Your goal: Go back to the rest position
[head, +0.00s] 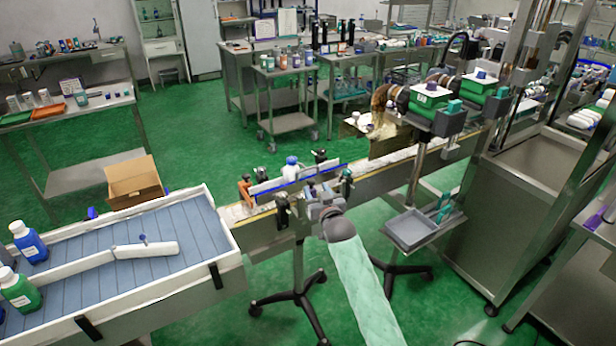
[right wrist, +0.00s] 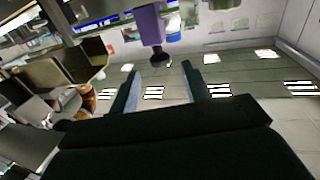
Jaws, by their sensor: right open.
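My left gripper is out of view.
A white bottle with a blue cap (head: 291,166) stands by the conveyor's rails. A sloped blue infeed table (head: 150,270) with blue and green bottles is at the left. A grey tray (head: 411,229) and steel machine frame (head: 530,165) stand at the right. Green floor lies behind.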

